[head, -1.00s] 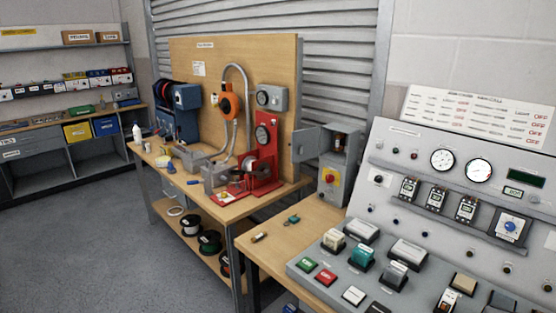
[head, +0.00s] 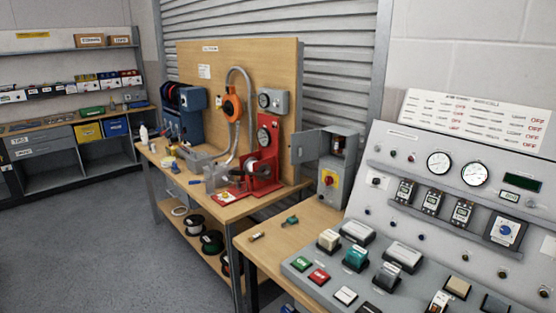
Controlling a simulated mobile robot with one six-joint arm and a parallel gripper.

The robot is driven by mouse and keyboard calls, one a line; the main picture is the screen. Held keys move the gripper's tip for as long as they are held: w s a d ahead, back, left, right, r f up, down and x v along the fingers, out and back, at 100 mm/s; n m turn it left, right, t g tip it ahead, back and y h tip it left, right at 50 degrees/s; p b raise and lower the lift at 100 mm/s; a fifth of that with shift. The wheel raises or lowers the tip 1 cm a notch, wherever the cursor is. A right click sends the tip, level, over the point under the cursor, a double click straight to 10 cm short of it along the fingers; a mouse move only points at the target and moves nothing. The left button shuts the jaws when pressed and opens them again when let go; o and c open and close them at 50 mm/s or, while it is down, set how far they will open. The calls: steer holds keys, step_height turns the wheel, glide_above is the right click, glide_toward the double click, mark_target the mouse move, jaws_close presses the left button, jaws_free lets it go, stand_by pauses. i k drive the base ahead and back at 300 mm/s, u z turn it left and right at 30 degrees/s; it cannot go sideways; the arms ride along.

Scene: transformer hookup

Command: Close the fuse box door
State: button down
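The grey fuse box (head: 340,150) stands at the back of the right-hand table, beside the sloped control panel. Its door (head: 306,146) is swung open to the left, and a dark part shows inside the box. Below the opening, the front carries a red knob on a yellow plate (head: 330,181). My gripper is not in the head view.
The control panel (head: 400,170) with gauges, switches and coloured buttons fills the right side. A small fuse-like piece (head: 257,236) and a green piece (head: 291,221) lie on the table. A red winding machine (head: 262,170) stands left of the box.

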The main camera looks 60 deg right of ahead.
mark_target(308, 140)
steer(key=z, duration=0.1)
steer(key=i, duration=0.95)
steer(key=u, duration=0.05)
